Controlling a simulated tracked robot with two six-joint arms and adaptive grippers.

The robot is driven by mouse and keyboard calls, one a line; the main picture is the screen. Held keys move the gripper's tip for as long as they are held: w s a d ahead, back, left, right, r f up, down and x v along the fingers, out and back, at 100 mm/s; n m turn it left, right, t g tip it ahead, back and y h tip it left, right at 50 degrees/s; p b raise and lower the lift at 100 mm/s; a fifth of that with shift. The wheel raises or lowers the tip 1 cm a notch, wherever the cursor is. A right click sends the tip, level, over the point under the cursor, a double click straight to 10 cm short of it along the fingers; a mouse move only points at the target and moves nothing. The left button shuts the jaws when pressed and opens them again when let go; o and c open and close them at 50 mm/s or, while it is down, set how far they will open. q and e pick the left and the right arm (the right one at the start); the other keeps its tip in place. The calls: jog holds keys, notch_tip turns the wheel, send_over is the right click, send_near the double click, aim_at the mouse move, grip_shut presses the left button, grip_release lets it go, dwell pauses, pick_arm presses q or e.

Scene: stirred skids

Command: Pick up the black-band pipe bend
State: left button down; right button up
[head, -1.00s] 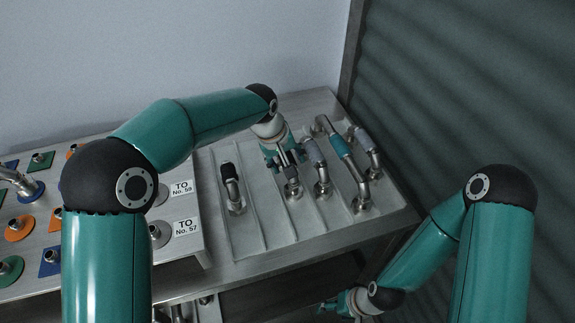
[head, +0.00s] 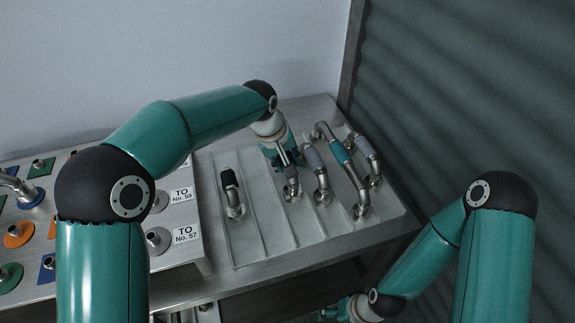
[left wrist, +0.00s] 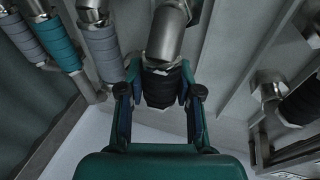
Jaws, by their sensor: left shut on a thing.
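My left gripper (head: 287,160) is shut around the dark band of a metal pipe bend (head: 292,188) at the tray's back middle. In the left wrist view the black band (left wrist: 162,86) sits between the two fingers (left wrist: 159,98), with the bare metal elbow above it. I cannot tell for certain whether its flange touches the tray. Another bend with a black band (head: 229,180) lies in the tray's left lane, and it also shows at the right of the left wrist view (left wrist: 301,101). My right gripper (head: 340,309) is low beside the bench, small and unclear.
Right of the held bend lie a grey-band bend (head: 312,156), a teal-band bend (head: 340,151) and another grey-band bend (head: 361,145), close together. The ribbed tray (head: 262,222) has bare lanes. A board with coloured squares and discs (head: 172,217) stands at left.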

pick_arm(q)
notch_tip(320, 180, up, 18)
jog(key=p, duration=0.3)
jog(key=shift+f, duration=0.1)
